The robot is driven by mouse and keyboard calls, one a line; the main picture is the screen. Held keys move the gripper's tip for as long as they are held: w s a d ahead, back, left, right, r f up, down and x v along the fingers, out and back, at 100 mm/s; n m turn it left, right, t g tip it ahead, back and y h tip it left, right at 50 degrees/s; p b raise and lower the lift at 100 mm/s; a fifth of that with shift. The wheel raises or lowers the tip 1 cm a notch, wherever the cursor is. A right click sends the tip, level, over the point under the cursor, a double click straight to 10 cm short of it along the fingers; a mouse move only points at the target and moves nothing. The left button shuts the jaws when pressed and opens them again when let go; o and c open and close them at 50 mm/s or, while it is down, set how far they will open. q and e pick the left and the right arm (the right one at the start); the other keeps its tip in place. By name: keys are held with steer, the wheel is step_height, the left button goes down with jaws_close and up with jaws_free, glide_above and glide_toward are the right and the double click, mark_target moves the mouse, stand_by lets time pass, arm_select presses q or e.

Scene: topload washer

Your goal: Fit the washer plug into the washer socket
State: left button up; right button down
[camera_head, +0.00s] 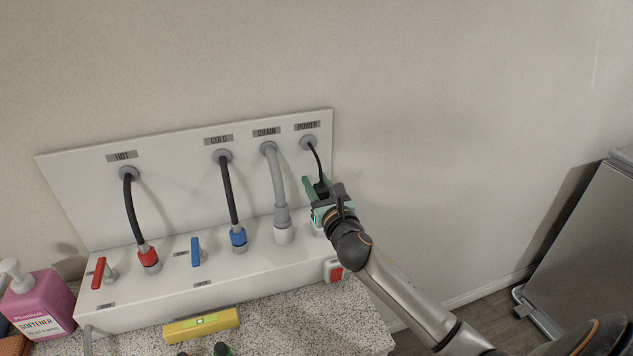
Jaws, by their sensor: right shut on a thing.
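The washer plug (322,186) is a small black plug at the end of a black cord that comes from the round POWER outlet (308,143) on the back panel. My right gripper (321,196), with green fingers, is shut on the plug at the right end of the white box. The washer socket is mostly hidden behind my gripper; a white edge (317,229) shows just below the fingers. I cannot tell whether the plug touches the socket or is in it. My left gripper is not in view.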

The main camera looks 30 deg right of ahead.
steer(key=shift+f+b, duration=1.25)
steer(key=shift+f, duration=0.8)
steer(key=shift+p, duration=0.6)
steer(key=shift+f+b, duration=1.2)
steer(key=shift+f, duration=0.25)
stand_by(0.3)
steer(key=shift+c, duration=2.2)
jaws_free()
steer(key=v, duration=1.2)
steer(key=shift+s, duration=0.25)
steer(key=shift+f, duration=0.1)
